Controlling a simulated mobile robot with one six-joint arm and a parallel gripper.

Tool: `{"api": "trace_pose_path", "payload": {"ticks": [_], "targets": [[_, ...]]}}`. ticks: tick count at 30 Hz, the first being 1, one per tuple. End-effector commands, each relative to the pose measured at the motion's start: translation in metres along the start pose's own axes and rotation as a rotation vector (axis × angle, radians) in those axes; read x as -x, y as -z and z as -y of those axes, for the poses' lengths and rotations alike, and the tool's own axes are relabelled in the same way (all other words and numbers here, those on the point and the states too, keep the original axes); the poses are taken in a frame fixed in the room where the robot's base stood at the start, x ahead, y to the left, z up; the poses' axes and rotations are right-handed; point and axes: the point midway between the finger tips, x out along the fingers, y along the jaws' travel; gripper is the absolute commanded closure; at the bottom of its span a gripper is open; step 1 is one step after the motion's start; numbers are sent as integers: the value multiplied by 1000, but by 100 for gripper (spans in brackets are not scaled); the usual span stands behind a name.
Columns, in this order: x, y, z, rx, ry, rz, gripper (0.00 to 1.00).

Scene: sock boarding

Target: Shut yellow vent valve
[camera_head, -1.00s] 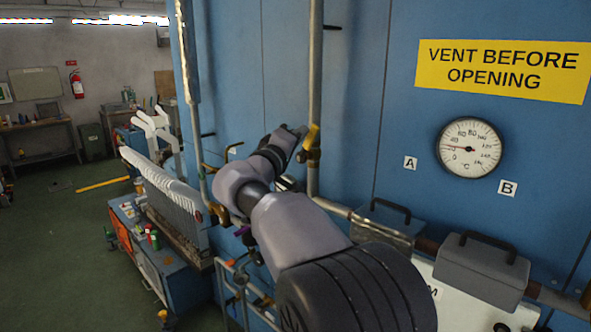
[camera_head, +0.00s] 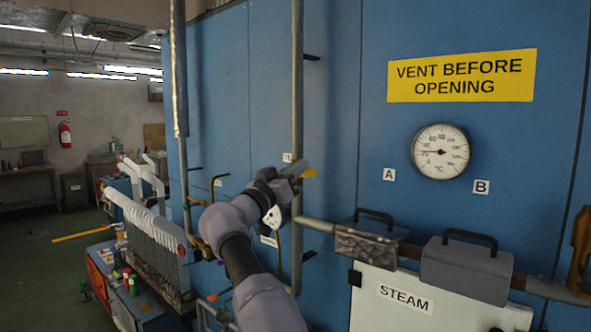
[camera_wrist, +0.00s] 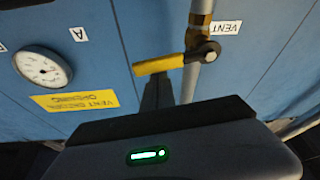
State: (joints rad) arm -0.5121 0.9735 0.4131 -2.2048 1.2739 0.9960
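The yellow vent valve handle (camera_wrist: 158,65) sticks out sideways from its pivot on the grey pipe, roughly square across the pipe in the wrist view. A VENT label (camera_wrist: 226,27) is beside the pivot. In the head view the handle (camera_head: 310,173) shows just right of the pipe, partly hidden by my gripper (camera_head: 297,169). In the wrist view my dark gripper finger (camera_wrist: 156,90) reaches up to the handle's underside in the picture, touching or very close. Only one finger outline shows, so the gap between fingers is hidden.
A round dial gauge (camera_head: 440,151) and a yellow VENT BEFORE OPENING sign (camera_head: 461,76) are on the blue wall to the right. Handled grey blocks (camera_head: 466,268) and a STEAM panel (camera_head: 405,299) are lower right. A row of white boards (camera_head: 150,235) stands left.

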Motion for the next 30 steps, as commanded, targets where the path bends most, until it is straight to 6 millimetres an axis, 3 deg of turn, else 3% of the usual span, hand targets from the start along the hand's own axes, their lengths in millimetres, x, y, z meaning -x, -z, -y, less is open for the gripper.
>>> {"api": "trace_pose_path", "payload": {"ticks": [7,30], "targets": [[3,-8,0,-91,-31,-1,100],[5,-16,2,-83,-29,2,100]]}}
